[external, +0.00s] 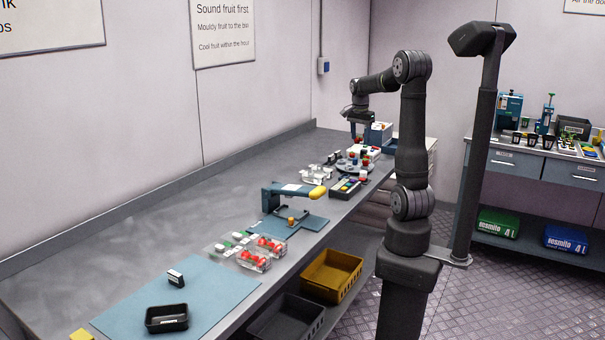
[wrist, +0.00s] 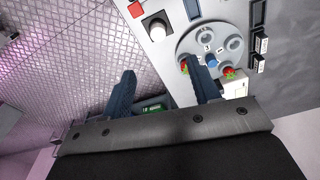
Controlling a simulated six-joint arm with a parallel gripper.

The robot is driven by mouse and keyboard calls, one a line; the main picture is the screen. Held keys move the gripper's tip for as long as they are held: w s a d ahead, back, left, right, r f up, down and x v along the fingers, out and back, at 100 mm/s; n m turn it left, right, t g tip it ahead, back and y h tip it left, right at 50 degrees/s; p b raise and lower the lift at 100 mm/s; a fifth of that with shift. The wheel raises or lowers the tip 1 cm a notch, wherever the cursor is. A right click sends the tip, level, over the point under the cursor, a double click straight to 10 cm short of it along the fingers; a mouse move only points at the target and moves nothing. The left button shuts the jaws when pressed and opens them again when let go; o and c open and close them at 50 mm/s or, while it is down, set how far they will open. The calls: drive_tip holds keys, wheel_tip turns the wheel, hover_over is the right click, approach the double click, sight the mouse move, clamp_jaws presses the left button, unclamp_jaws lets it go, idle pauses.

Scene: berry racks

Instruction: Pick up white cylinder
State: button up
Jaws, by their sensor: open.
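In the external view my gripper (external: 358,117) hangs from the folded arm above the far end of the bench. I cannot single out the white cylinder there among the small items.
A round grey holder (wrist: 214,35) carries red berries and a blue piece near the right finger. A red piece (wrist: 135,9) is beside the cylinder. The long bench (external: 150,235) holds a blue press-like device (external: 268,198), clear punnets and a black tray (external: 167,318).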

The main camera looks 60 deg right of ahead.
hover_over(363, 172)
drive_tip(key=a, duration=0.1)
drive_tip(key=f, duration=1.2)
drive_tip(key=shift+w, duration=0.4)
drive_tip(key=shift+s+d+f, duration=0.15)
drive_tip(key=shift+d+f, duration=0.05)
drive_tip(key=shift+f, duration=0.65)
drive_tip(key=shift+s+d+f, duration=0.15)
drive_tip(key=shift+d+f, duration=0.05)
drive_tip(key=shift+f, duration=0.7)
drive_tip(key=shift+s+d+f, duration=0.15)
drive_tip(key=shift+d+f, duration=0.05)
drive_tip(key=shift+f, duration=0.65)
drive_tip(key=c, duration=1.1)
